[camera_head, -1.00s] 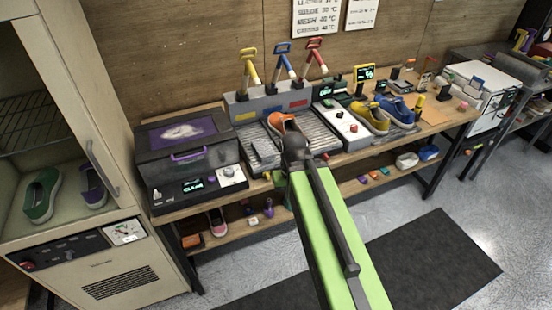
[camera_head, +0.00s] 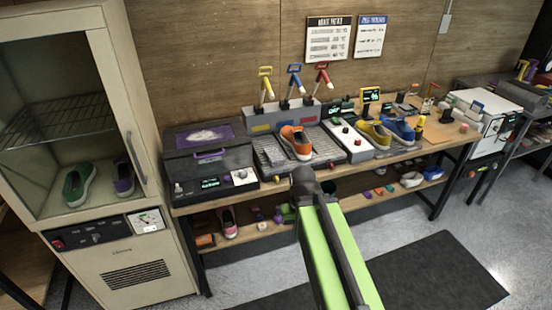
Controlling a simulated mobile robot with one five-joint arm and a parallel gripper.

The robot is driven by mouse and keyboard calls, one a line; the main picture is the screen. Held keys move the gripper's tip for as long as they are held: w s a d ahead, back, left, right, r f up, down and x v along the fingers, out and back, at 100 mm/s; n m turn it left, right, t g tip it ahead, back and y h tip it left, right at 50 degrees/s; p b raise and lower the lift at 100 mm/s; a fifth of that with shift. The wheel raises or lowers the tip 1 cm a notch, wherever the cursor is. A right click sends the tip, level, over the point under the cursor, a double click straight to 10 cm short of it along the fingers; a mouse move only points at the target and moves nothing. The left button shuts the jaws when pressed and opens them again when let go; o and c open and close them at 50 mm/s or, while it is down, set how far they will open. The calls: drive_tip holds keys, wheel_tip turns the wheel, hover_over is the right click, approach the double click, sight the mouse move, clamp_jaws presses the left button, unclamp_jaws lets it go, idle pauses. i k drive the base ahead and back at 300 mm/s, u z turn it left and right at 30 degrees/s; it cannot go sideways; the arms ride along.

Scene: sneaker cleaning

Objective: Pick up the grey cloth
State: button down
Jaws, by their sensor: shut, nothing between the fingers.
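I cannot clearly make out the grey cloth. A small flat grey patch (camera_head: 270,152) lies on the ribbed grey tray (camera_head: 326,148), left of the orange sneaker (camera_head: 297,143), and may be it. The patch is too small to identify for certain. My green arm reaches in from the bottom of the picture, and its dark end is in front of the bench edge, below the orange sneaker. My gripper's fingers do not show; they are hidden behind the arm.
A dark machine (camera_head: 209,165) stands on the bench's left end. A white panel (camera_head: 346,141), a yellow sneaker (camera_head: 373,134) and a blue sneaker (camera_head: 399,127) stand to the right. A tall cabinet (camera_head: 141,190) is at left. Dark mat (camera_head: 430,270) covers floor in front.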

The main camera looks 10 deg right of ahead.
sight(275, 158)
drive_tip(key=i, duration=0.9)
drive_tip(key=z, duration=1.15)
drive_tip(key=k, duration=1.25)
drive_tip(key=u, duration=1.6)
drive_tip(key=i, duration=1)
